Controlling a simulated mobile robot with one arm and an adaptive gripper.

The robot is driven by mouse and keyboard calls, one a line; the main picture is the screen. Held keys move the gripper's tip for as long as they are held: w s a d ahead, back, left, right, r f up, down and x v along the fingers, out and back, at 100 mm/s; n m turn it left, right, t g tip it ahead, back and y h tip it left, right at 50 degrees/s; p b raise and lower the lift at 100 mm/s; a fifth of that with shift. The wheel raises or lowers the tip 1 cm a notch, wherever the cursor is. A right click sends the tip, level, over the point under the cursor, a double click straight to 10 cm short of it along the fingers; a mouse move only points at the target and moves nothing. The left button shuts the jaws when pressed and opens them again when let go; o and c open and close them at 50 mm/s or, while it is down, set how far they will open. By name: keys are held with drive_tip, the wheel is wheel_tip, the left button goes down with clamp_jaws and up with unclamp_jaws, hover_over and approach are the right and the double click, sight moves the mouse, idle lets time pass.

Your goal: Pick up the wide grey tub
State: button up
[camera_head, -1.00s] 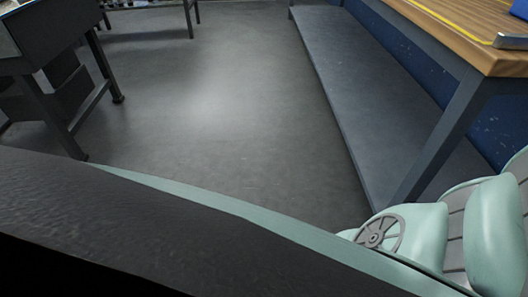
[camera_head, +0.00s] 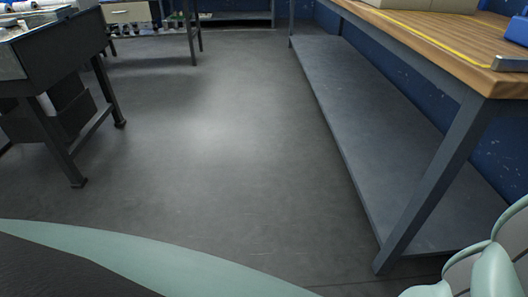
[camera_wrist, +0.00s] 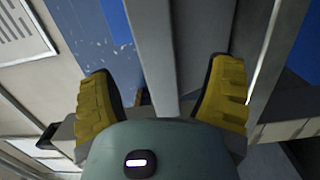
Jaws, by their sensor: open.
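I cannot make out a wide grey tub for certain in either view. My gripper (camera_wrist: 162,78) shows in the wrist view with its two yellow-padded fingers spread apart. Nothing is held between them. A grey beam-like surface runs behind the gap, at a distance I cannot judge. In the head view my gripper is not in view; only part of my arm shows at the lower right.
A wooden-topped workbench (camera_head: 450,37) with a grey lower shelf (camera_head: 375,130) stands on the right. A beige-grey object (camera_head: 410,4), cut off by the frame, lies on its top. A dark-framed table (camera_head: 55,50) stands on the left. The floor (camera_head: 220,150) between them is clear.

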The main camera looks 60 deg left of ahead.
drive_tip(key=x, duration=0.3)
drive_tip(key=shift+w+d+r, duration=0.2)
drive_tip(key=shift+d, duration=0.1)
drive_tip(key=shift+w+d, duration=0.25)
drive_tip(key=shift+w, duration=0.15)
drive_tip(key=shift+f, duration=0.1)
drive_tip(key=shift+s+a, duration=0.1)
drive_tip(key=shift+c, duration=0.4)
clamp_jaws()
